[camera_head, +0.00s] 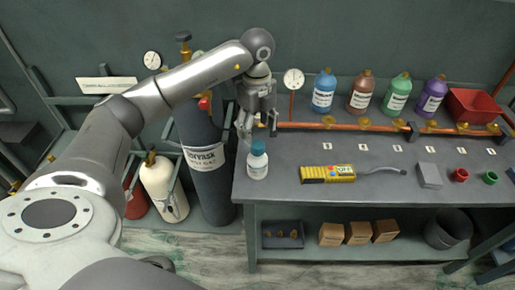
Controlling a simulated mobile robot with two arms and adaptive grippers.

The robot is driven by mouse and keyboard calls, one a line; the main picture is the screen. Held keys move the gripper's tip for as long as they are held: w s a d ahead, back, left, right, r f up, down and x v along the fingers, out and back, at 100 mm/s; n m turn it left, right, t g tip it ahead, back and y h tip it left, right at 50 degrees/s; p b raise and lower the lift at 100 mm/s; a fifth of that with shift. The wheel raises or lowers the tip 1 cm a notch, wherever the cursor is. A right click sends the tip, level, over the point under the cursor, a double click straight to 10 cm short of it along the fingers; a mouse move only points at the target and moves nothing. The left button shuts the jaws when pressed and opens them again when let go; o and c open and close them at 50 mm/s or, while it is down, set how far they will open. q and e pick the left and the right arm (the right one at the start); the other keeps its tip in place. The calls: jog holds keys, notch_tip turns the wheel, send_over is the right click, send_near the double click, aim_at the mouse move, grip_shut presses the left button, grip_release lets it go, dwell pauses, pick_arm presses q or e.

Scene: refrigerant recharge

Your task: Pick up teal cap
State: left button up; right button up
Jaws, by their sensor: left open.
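The teal cap (258,148) sits on top of a small white bottle (257,170) with a label. The bottle stands upright near the left front corner of the grey workbench (300,200). My left gripper (246,136) is open and empty, pointing down. It is just above and slightly left of the cap in the picture; I cannot tell whether a finger touches it. My right gripper is not in view.
A yellow meter (328,174) with a grey probe lies right of the bottle. A grey block (429,175), a red ring and a green ring are further right. Coloured bottles and a red bin (474,105) stand at the back behind a copper pipe. Gas cylinders (208,165) stand left of the bench.

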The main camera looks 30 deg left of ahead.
aim_at(258, 144)
pick_arm(q)
notch_tip(258, 144, down, 2)
jog(key=shift+f, duration=0.1)
jog(key=shift+f+p, duration=0.55)
jog(key=shift+p, duration=0.05)
notch_tip(258, 144, down, 4)
jog(key=shift+w+r+p, duration=0.1)
jog(key=shift+r+p, duration=0.1)
jog(key=shift+p, duration=0.65)
jog(key=shift+f, duration=0.45)
jog(key=c, duration=0.9)
